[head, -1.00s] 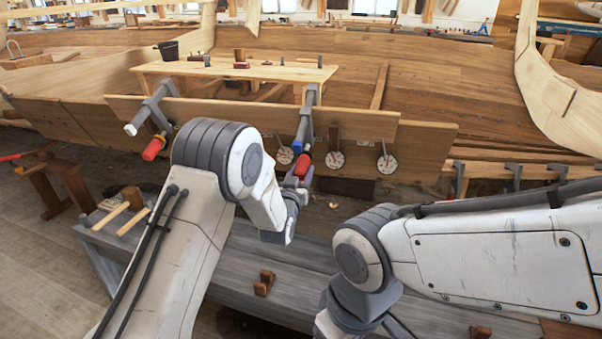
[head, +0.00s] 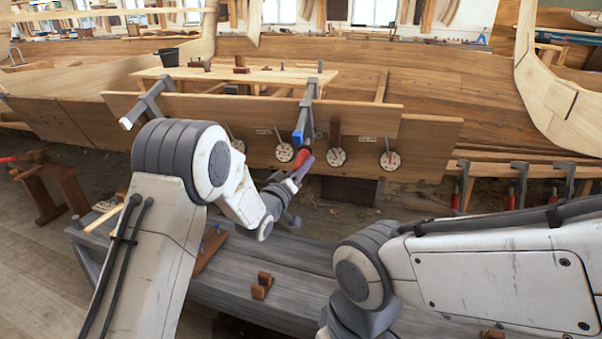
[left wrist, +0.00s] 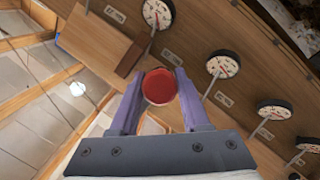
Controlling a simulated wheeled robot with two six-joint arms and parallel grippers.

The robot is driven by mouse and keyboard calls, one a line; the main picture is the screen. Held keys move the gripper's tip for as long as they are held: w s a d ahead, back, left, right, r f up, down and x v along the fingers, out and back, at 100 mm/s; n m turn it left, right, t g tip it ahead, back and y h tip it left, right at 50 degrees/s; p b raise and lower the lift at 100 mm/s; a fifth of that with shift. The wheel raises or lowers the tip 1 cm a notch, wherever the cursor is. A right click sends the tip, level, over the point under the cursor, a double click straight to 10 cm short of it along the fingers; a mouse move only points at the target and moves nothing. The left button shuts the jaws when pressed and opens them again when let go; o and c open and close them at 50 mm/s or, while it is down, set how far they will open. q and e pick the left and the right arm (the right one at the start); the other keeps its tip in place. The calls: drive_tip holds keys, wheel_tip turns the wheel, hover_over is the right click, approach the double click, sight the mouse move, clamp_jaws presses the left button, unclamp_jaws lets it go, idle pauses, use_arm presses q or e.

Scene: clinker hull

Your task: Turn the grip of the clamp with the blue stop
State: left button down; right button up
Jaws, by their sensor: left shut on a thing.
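The clamp with the blue stop (head: 297,138) has a grey bar (head: 307,108) and hangs on the upper edge of the hull plank. Its red grip (head: 291,156) points down toward me. My left gripper (head: 302,168) is shut on this grip, with its purple fingers on either side. In the left wrist view, the round end of the red grip (left wrist: 159,87) sits between the two fingertips (left wrist: 157,80). Another clamp (head: 148,104) with a pale stop stands to the left; its lower part is hidden behind my left arm. My right gripper is out of view.
Round white dials (head: 337,157) hang along the plank (head: 426,145), one close to the held grip. A grey bench (head: 292,258) with a small brown block (head: 262,286) lies below my arms. More clamps with red grips (head: 511,200) line the hull at right.

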use_arm(q)
drive_tip(key=shift+r+n, duration=0.1)
drive_tip(key=shift+n, duration=0.3)
drive_tip(key=shift+r, duration=0.1)
drive_tip(key=shift+c, duration=1.9)
unclamp_jaws()
drive_tip(key=shift+w+h, duration=0.1)
drive_tip(key=shift+h, duration=0.3)
drive_tip(key=shift+s+a, duration=0.1)
drive_tip(key=shift+s, duration=0.15)
drive_tip(key=v, duration=1)
drive_tip(key=shift+b, duration=0.3)
